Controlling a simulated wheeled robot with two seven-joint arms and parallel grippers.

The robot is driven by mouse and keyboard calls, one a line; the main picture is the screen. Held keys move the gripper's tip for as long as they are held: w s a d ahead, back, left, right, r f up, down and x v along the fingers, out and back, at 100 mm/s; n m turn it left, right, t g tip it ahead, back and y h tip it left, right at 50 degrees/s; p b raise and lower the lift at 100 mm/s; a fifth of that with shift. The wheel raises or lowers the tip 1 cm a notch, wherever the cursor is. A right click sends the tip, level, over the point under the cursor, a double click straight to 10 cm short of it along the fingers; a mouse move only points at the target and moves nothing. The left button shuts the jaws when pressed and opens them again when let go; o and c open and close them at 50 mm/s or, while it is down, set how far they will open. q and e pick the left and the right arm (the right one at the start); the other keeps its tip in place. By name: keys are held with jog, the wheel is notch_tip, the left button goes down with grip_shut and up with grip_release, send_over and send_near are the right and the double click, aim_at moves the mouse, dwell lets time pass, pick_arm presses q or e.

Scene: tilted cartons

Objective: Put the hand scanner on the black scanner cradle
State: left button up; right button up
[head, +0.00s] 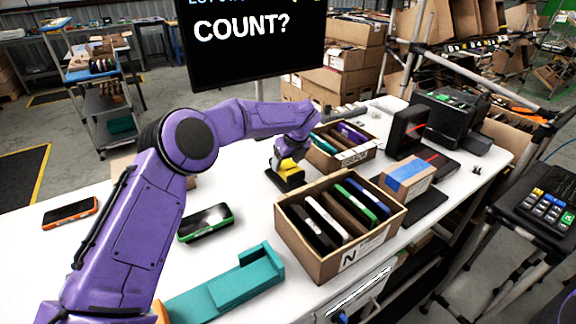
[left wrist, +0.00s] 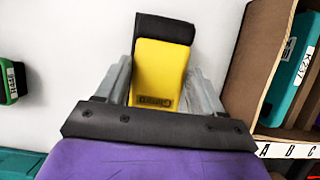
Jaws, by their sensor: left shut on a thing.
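The hand scanner (left wrist: 160,75) is yellow with a black end in the left wrist view. My left gripper (left wrist: 160,88) is shut on its yellow part, one finger on each side. In the head view the gripper (head: 291,153) points down at the table behind the open carton, and the scanner's yellow part (head: 290,166) shows below it. A dark block (head: 284,181) sits just under the yellow; I cannot tell whether it is the scanner's black end or the cradle. I cannot identify the black scanner cradle for sure. My right gripper is not in view.
An open carton (head: 341,258) of upright devices stands close by, with another carton (head: 345,160) behind. A black stand with a red line (head: 404,130) and a blue-taped box (head: 407,175) are right. A green-edged device (head: 207,222) and teal holder (head: 228,289) lie left.

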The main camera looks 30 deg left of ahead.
aim_at(288, 166)
pick_arm(q)
notch_tip(288, 166, down, 3)
jog(key=shift+r, duration=0.1)
jog(key=o, duration=0.6)
jog(key=shift+d, duration=0.1)
jog(key=o, duration=0.3)
jog(key=shift+o, duration=0.2)
jog(key=shift+r, duration=0.15)
jog(key=b+v, duration=0.1)
jog(key=v, duration=0.9)
jog(key=shift+s+d+r+b, duration=0.15)
jog(key=shift+r+b, duration=0.2)
jog(key=shift+b, duration=0.05)
jog(key=shift+s+d+r, duration=0.1)
jog(key=shift+d+r, duration=0.05)
jog(key=shift+r, duration=0.35)
